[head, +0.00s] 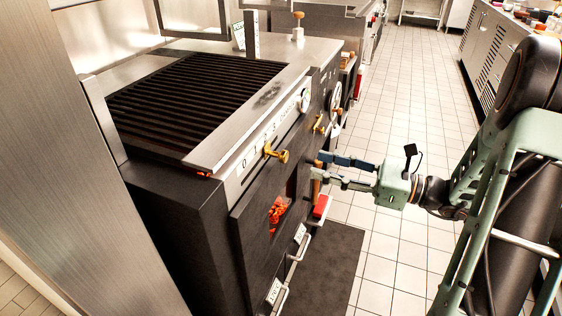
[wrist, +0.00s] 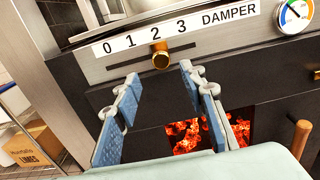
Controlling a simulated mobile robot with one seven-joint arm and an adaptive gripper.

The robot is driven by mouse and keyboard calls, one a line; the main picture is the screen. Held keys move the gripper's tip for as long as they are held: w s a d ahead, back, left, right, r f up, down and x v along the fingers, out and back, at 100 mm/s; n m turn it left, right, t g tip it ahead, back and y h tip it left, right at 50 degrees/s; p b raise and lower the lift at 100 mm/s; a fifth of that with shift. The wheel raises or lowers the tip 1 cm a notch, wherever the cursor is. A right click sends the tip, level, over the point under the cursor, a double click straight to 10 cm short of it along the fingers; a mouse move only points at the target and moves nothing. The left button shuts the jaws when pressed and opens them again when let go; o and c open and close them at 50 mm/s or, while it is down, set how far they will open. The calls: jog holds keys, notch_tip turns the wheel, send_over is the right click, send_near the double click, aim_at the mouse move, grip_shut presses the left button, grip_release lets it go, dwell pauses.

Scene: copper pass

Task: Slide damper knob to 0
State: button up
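The brass damper knob (wrist: 160,59) sticks out from the front of the grill, under the white strip (wrist: 190,30) marked 0, 1, 2, 3 DAMPER. It sits below the 2. In the head view the knob (head: 277,153) is on the upper front edge of the dark grill. My gripper (head: 317,164) is open and empty, in front of the grill face and to the right of the knob in that view. In the wrist view my gripper's blue-padded fingers (wrist: 159,75) are spread on either side below the knob, apart from it.
Glowing coals (wrist: 185,135) show in an opening below the knob. A wooden handle (wrist: 300,138) juts out at right, and a round gauge (wrist: 293,15) is at upper right. Another brass knob (head: 318,124) is farther along the front. The tiled aisle (head: 400,130) is clear.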

aim_at(287, 156)
jog(key=b+x, duration=0.1)
jog(key=x, duration=0.9)
jog(key=shift+w+a+b, duration=0.1)
jog(key=shift+w+b, duration=0.05)
jog(key=shift+b, duration=0.25)
jog(key=shift+c, duration=0.2)
grip_shut()
